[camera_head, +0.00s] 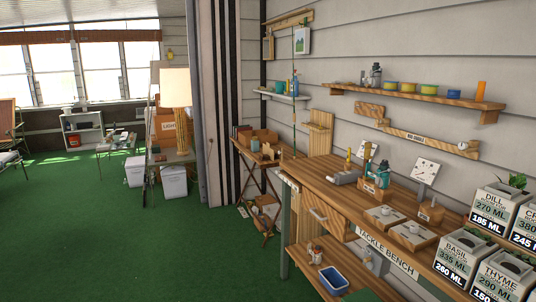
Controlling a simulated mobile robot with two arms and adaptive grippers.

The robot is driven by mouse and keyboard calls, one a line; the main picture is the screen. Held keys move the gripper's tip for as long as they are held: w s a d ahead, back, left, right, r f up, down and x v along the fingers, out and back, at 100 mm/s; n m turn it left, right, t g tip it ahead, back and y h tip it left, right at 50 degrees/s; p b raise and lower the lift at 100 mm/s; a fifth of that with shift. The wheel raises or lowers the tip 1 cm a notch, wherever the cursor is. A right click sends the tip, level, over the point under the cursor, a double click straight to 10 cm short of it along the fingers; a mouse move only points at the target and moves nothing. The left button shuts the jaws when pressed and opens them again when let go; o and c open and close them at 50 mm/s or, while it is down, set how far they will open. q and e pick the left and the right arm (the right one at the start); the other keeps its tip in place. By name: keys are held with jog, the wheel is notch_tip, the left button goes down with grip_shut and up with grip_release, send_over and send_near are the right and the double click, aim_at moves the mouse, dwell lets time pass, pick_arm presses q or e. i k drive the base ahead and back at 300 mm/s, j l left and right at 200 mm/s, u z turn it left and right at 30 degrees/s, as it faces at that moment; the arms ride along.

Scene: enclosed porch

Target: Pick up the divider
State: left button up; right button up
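I cannot pick out with certainty anything that is the divider. A tall panel with dark and pale vertical stripes (224,100) stands by the corner, left of the small folding table; I cannot tell if it is a divider. A wooden bench labelled "TACKLE BENCH" (335,184) runs along the right wall. Neither of my grippers is in view.
Labelled boxes (462,259) (495,208) crowd the bench's right end. A blue bin (338,281) sits on its lower shelf. A small folding table (262,157) holds cardboard boxes. A lamp (175,88) stands farther back. Green floor (130,245) is clear at left.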

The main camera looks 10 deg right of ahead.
aim_at(267, 150)
jog(key=i+z, duration=0.15)
jog(key=i, duration=1.05)
jog(key=i+j+z, duration=0.1)
jog(key=i, duration=1.05)
